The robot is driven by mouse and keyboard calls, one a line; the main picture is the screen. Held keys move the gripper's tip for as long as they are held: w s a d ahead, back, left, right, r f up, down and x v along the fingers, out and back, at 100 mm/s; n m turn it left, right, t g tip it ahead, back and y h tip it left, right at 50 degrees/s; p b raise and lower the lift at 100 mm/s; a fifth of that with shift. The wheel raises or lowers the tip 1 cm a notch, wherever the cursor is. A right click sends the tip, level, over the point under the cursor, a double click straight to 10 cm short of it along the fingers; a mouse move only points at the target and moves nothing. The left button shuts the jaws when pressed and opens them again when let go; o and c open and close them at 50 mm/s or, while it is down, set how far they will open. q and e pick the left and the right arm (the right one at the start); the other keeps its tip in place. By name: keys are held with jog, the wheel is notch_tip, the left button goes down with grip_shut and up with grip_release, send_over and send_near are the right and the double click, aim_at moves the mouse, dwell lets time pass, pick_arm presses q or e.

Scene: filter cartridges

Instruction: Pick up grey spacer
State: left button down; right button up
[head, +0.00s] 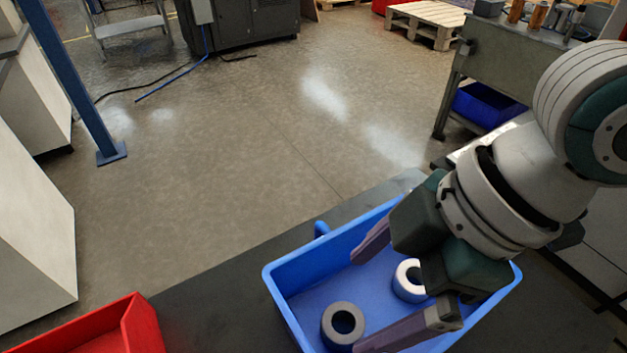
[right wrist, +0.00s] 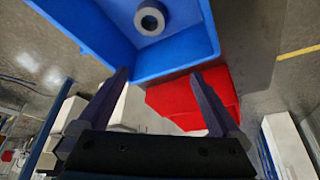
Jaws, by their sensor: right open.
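The grey spacer (head: 330,328), a thick ring with a dark hole, lies flat in the blue bin (head: 283,283) near its front left. A grey ring, which looks like the same spacer (right wrist: 139,20), also shows in the right wrist view, beyond the fingertips. A white ring (head: 402,287) is in the bin farther right, partly hidden by my right gripper. My right gripper (head: 357,305) is open over the bin, its purple fingers spread wide and empty. In the right wrist view its fingers (right wrist: 160,73) point towards the bin. My left gripper is not in view.
A red bin (head: 110,330) stands at the lower left on the dark table (head: 205,300), with bare table between it and the blue bin. The blue bin's walls surround both rings. A workbench (head: 500,60) stands at the far right.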

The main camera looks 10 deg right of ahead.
jog(key=b, duration=0.2)
send_near(345, 321)
jog(key=x, duration=0.3)
jog(key=shift+a+r+b, duration=0.15)
jog(key=shift+a+b, duration=0.15)
jog(key=shift+b, duration=0.1)
jog(key=shift+h, duration=0.3)
jog(key=b+x, duration=0.1)
jog(key=x, duration=0.5)
jog(key=shift+d, duration=0.15)
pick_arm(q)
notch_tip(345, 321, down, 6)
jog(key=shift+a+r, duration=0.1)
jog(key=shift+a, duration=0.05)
pick_arm(e)
jog(key=c, duration=1.3)
jog(key=shift+c, duration=0.2)
jog(key=shift+r, duration=0.15)
